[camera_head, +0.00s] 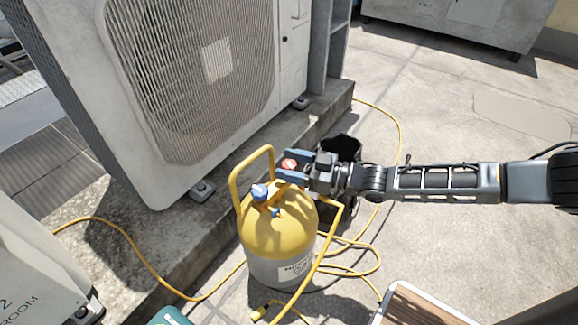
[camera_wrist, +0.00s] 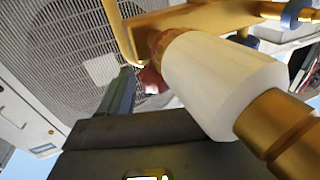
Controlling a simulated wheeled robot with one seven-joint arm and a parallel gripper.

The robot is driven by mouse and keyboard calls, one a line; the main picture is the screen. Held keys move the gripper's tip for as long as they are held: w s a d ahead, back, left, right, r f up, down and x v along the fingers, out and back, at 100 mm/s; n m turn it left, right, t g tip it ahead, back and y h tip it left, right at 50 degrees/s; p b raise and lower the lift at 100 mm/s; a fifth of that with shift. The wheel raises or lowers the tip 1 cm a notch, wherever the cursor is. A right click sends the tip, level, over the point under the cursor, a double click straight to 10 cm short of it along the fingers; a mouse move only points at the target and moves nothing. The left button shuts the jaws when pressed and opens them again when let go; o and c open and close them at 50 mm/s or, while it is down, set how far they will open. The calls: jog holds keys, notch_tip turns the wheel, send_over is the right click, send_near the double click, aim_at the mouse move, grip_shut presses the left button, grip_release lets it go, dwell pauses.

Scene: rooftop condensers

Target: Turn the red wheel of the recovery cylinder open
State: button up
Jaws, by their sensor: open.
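The recovery cylinder (camera_head: 278,235) stands upright beside the condenser's ledge, yellow on top and grey below, with a yellow handle. Its red wheel (camera_head: 290,164) shows at the top right, and a blue wheel (camera_head: 260,192) sits to its left. My gripper (camera_head: 287,168) reaches in from the right, open, its fingertips close around the red wheel; I cannot tell whether they touch it. In the wrist view, a bit of the red wheel (camera_wrist: 152,80) shows behind a white cylindrical part (camera_wrist: 215,78) with a brass fitting (camera_wrist: 280,130). The rest of the wheel is hidden there.
A large condenser unit (camera_head: 190,75) stands on a concrete ledge behind the cylinder. Yellow hoses (camera_head: 378,255) loop on the ground around it. A brown-topped, pale-edged object (camera_head: 420,305) lies at the lower right. The ground at the right is mostly clear.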

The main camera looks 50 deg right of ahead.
jog(key=shift+w+a, duration=0.1)
jog(key=shift+w, duration=0.15)
jog(key=c, duration=1)
jog(key=shift+o, duration=0.2)
jog(key=shift+f+n+g+y+b, duration=0.2)
jog(key=shift+n+g+y+b, duration=0.2)
jog(key=shift+n+y+b, duration=0.5)
jog(key=shift+n+g+y+b, duration=0.3)
jog(key=shift+n+g+y, duration=0.2)
jog(key=shift+y, duration=0.4)
jog(key=shift+r+y, duration=0.2)
jog(key=shift+y, duration=0.2)
jog(key=o, duration=1)
jog(key=shift+c, duration=0.2)
